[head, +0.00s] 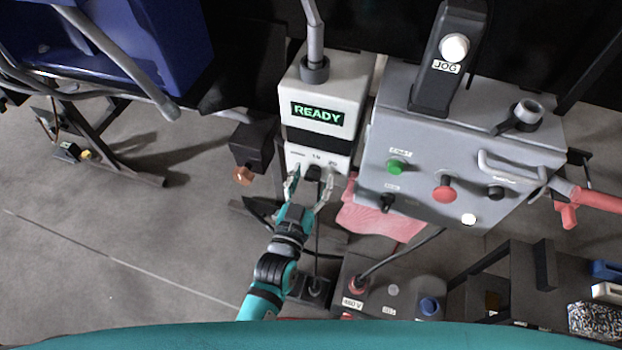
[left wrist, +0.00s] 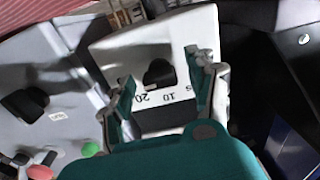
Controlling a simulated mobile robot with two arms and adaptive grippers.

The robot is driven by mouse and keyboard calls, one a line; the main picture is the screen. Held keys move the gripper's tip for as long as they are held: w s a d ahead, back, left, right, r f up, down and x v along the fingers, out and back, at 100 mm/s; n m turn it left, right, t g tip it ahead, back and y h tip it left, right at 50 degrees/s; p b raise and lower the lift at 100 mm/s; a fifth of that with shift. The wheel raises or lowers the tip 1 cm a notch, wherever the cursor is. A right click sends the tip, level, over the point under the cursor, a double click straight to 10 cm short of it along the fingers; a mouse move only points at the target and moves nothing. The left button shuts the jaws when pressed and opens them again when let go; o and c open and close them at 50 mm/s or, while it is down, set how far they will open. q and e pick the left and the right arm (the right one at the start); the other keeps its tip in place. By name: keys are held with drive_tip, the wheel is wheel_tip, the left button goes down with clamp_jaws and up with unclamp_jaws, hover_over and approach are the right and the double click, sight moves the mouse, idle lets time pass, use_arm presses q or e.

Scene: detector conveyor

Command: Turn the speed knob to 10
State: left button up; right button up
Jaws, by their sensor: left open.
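The black speed knob (head: 313,172) sits on the lower front of a white box (head: 343,81) whose green display (head: 317,114) reads READY. In the left wrist view the knob (left wrist: 158,75) shows with upside-down labels 20, 10 and 5 beside it. I cannot tell for sure which number it points at. My left gripper (head: 311,182) is open, with one finger on each side of the knob. In the left wrist view the gripper (left wrist: 164,70) shows a gap between each finger and the knob. My right gripper is not in view.
Right of the white box is a grey control panel (head: 462,145) with a green button (head: 397,167), a red button (head: 445,188) and black knobs. A JOG post (head: 447,60) stands above it. Grey floor (head: 150,225) lies open to the left.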

use_arm(q)
drive_tip(key=c, duration=1.1)
drive_tip(key=shift+c, duration=0.2)
